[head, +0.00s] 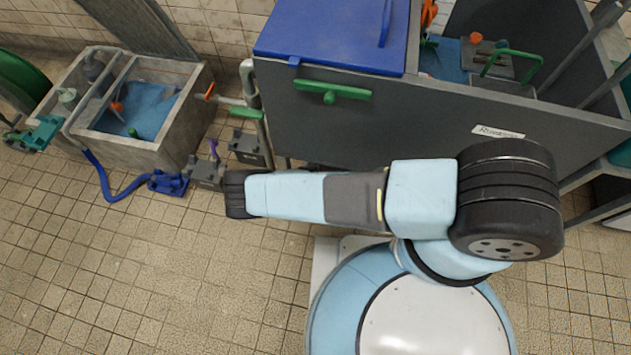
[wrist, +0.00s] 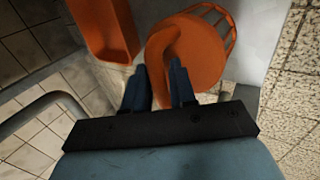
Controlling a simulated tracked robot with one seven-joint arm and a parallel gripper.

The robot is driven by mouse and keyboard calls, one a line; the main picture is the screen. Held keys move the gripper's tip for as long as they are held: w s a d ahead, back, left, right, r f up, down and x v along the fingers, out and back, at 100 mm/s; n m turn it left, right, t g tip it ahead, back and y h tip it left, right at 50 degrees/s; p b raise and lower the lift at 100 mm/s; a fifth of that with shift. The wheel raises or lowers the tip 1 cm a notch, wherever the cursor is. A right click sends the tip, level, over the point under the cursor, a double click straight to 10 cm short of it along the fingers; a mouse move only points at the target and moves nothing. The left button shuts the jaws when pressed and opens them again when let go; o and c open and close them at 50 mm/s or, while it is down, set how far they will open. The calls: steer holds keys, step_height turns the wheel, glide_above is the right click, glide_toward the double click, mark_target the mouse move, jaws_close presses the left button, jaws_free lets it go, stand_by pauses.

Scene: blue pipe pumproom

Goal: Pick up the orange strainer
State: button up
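The orange strainer (wrist: 203,52) fills the upper middle of the wrist view. It has a round body, a curved raised band on its near side and an open ribbed cage at its upper right. My gripper (wrist: 158,72) points at its lower left side. The two dark fingers stand apart, with part of the orange strainer showing between and beyond their tips. I cannot tell whether either finger touches it. My gripper is not visible in the head view, and I cannot tell which orange item there is the strainer.
Another orange piece (wrist: 106,28) hangs close left of the strainer, and a grey curved bar (wrist: 42,102) lies at the left. The head view shows a grey tank with a blue lid (head: 335,32), a concrete basin (head: 188,115) and open tiled floor (head: 150,270) at lower left.

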jaws_close()
stand_by(0.5)
